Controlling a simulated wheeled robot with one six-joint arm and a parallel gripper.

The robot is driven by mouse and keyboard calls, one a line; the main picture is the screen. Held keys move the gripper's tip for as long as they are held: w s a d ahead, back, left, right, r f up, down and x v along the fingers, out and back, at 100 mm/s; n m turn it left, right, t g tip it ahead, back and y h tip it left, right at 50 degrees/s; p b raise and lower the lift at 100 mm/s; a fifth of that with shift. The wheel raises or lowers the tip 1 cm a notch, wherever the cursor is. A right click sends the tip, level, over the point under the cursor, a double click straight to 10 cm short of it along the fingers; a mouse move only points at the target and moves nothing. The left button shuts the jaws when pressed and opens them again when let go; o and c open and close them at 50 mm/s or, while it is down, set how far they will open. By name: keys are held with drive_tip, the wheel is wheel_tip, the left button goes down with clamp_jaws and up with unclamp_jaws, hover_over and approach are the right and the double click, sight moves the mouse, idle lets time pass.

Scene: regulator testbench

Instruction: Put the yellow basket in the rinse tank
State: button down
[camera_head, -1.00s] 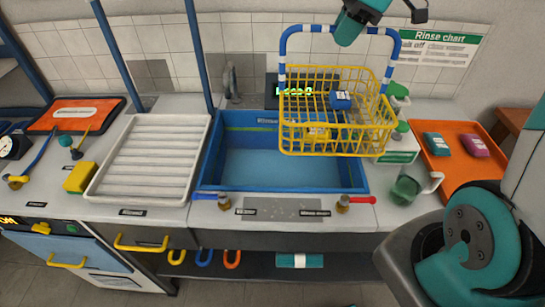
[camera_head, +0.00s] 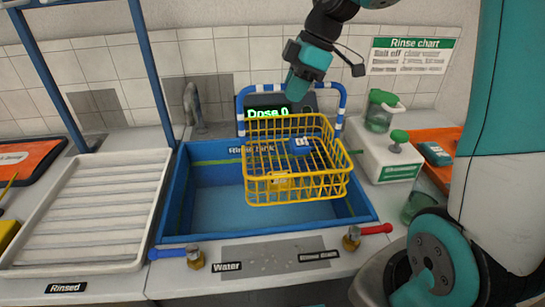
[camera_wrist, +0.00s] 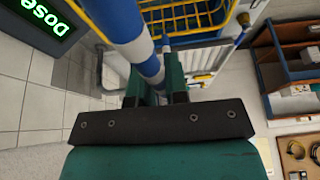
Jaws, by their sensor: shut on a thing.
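The yellow wire basket (camera_head: 297,190) hangs over the right part of the blue rinse tank (camera_head: 185,215). It has a blue-and-white striped handle (camera_head: 240,112) and holds a blue block (camera_head: 299,145) and a small yellow piece (camera_head: 279,181). My gripper (camera_head: 297,88) is above the basket at the handle's top bar. In the wrist view my gripper (camera_wrist: 155,85) is shut on the striped handle (camera_wrist: 130,35). The basket hides part of the tank's floor and back wall. I cannot tell how far its bottom is above the tank floor.
A white ribbed drain tray (camera_head: 95,210) labelled Rinsed stands left of the tank. A tap (camera_head: 193,105) and a dose display (camera_head: 268,114) are behind it. Blue (camera_head: 175,254) and red (camera_head: 376,229) valve handles line the front. A white dispenser (camera_head: 385,155) is at right.

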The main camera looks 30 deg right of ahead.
sight(289, 165)
wheel_tip(289, 165, down, 20)
drive_tip(key=shift+r+b, duration=0.1)
drive_tip(key=shift+b, duration=0.2)
idle(0.4)
drive_tip(key=c, duration=1.1)
unclamp_jaws()
